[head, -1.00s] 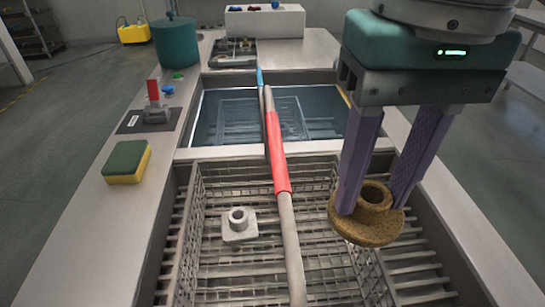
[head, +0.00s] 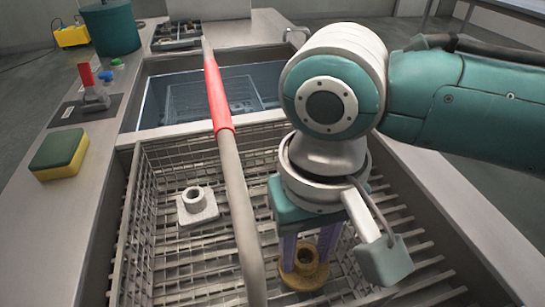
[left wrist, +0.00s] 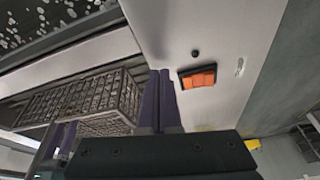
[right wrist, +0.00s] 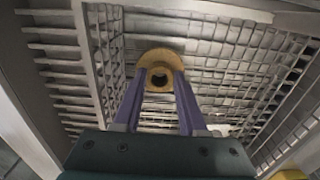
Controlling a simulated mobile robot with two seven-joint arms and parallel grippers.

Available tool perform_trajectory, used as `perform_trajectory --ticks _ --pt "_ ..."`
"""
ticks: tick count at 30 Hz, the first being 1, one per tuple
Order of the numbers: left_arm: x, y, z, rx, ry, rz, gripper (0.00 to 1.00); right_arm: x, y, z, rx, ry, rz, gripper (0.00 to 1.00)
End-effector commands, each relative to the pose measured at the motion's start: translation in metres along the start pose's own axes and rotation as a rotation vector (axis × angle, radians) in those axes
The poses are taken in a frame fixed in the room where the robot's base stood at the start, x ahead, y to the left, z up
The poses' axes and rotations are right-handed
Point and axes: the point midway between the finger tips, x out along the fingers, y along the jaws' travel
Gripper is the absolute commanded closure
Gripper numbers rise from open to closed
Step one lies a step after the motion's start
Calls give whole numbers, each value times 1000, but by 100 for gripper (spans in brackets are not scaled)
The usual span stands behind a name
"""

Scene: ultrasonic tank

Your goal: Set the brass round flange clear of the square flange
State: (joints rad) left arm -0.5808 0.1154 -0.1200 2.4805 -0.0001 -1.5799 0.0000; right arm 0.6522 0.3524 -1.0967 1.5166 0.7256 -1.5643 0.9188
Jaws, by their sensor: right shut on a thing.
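The brass round flange (head: 289,279) is low over the right part of the wire basket (head: 147,215). My right gripper (head: 306,256) reaches down and is shut on it. In the right wrist view the flange (right wrist: 160,54) sits between the tips of the two purple fingers (right wrist: 160,80). I cannot tell whether it touches the basket floor. The grey square flange (head: 198,211) lies in the basket left of the rod, well apart from the brass one. My left gripper (left wrist: 160,74) shows only in the left wrist view, its purple fingers together with nothing visible between them.
A rod with a red sleeve (head: 217,95) runs lengthwise above the basket, between the two flanges. A water-filled tank (head: 165,100) lies behind. A green-yellow sponge (head: 60,155) and a red-handled switch (head: 90,90) are on the left ledge.

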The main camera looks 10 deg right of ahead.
Motion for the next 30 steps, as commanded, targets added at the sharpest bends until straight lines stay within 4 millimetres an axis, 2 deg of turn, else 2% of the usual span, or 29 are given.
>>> perform_trajectory --ticks 1,3,14,15,23,30 --pt "4 1 1 -1 0 1 100 9 0 0 1 0 0 100" --pt "5 1 2 -2 0 2 100 13 0 0 0 1 -1 100" --pt "5 0 1 -1 0 1 100 16 0 0 -1 1 -2 100" --pt "5 0 2 -1 0 1 100 17 0 0 -1 1 -1 58" --pt "5 -1 2 6 -1 -4 100 16 0 0 -1 1 -1 29" --pt "5 -2 2 8 -1 -6 100 15 0 0 0 1 -1 29"
